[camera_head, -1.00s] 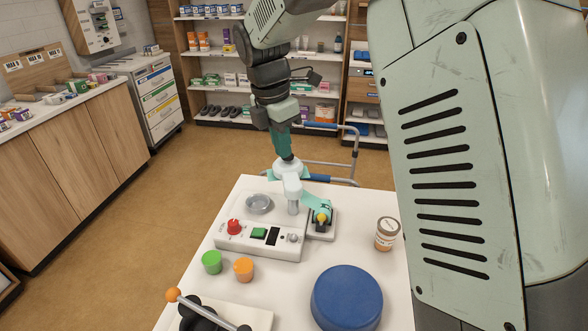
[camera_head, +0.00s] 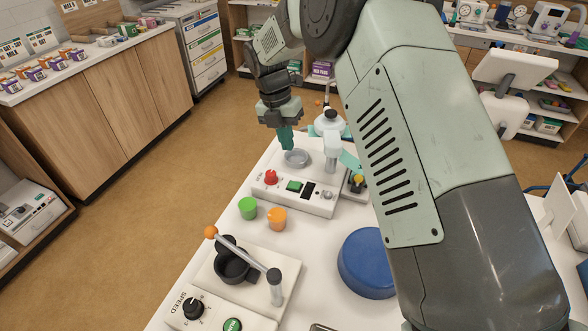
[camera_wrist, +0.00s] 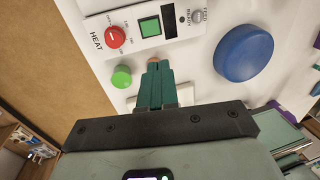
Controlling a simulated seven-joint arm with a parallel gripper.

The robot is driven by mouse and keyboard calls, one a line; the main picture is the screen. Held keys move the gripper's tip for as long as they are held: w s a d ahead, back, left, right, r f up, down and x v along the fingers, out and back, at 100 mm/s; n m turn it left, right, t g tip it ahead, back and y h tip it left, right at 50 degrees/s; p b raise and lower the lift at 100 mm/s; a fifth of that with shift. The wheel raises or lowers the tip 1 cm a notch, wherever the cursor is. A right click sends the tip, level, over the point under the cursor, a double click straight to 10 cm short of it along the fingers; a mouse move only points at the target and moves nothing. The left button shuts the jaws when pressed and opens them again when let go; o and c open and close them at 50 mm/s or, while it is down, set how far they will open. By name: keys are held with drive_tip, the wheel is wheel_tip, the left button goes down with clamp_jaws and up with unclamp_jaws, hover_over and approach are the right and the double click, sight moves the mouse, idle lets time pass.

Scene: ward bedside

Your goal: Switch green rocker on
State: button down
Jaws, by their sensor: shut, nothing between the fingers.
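The green square rocker (camera_head: 294,186) sits on top of a white control box (camera_head: 322,208), between a red knob (camera_head: 271,177) and a dark display (camera_head: 309,191). My gripper (camera_head: 287,148) is shut and empty, pointing down above the far side of the box, beyond the rocker in the head view. In the wrist view, the shut fingers (camera_wrist: 158,64) point toward the rocker (camera_wrist: 150,27), with a visible gap in the picture. The red knob (camera_wrist: 115,37), marked HEAT, is beside it. I cannot tell the rocker's tilt.
A clear round dish (camera_head: 296,158) lies behind the box. A blue disc (camera_head: 367,263) is at right. A second device with an orange-tipped lever (camera_head: 211,232) stands nearer.

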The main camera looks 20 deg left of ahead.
sight(297, 188)
drive_tip(key=d+f, duration=0.1)
drive_tip(key=f, duration=0.8)
drive_tip(key=d+f, duration=0.1)
drive_tip(key=f, duration=0.3)
drive_tip(key=shift+d+f, duration=0.2)
drive_tip(key=shift+d, duration=0.15)
drive_tip(key=shift+d+f+y, duration=0.2)
drive_tip(key=shift+f+y, duration=0.1)
drive_tip(key=shift+a, duration=0.25)
drive_tip(key=shift+a+r, duration=0.2)
drive_tip(key=shift+a, duration=0.4)
drive_tip(key=shift+r, duration=0.1)
wheel_tip(297, 188, up, 14)
drive_tip(key=d, duration=0.2)
drive_tip(key=shift+d+f, duration=0.2)
drive_tip(key=shift+d, duration=0.15)
